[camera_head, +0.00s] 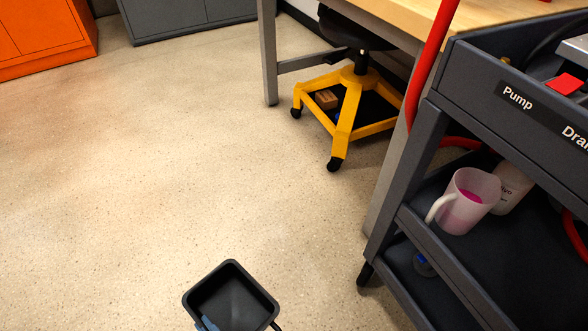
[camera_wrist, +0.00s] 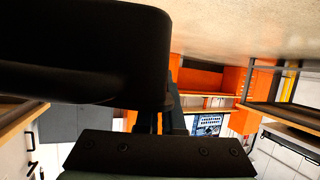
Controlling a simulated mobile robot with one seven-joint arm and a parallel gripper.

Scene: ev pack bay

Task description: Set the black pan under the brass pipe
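The black pan (camera_head: 232,297) is a square open tray at the bottom middle of the head view, its inside empty as far as it shows. A blue-grey fingertip of my gripper (camera_head: 208,323) laps over its near left wall. In the wrist view the pan (camera_wrist: 80,50) is a large dark shape filling the upper left, close to the lens. My gripper's dark fingers (camera_wrist: 170,118) reach up to its wall and look shut on it. The rest of my gripper is out of the head view.
A dark cart (camera_head: 432,222) stands at right, holding a jug (camera_head: 466,200) with pink liquid; a red hose (camera_head: 421,75) hangs beside it. A yellow-based stool (camera_head: 346,110) stands under the bench (camera_head: 410,18). An orange cabinet (camera_head: 45,30) is far left. The middle floor is clear.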

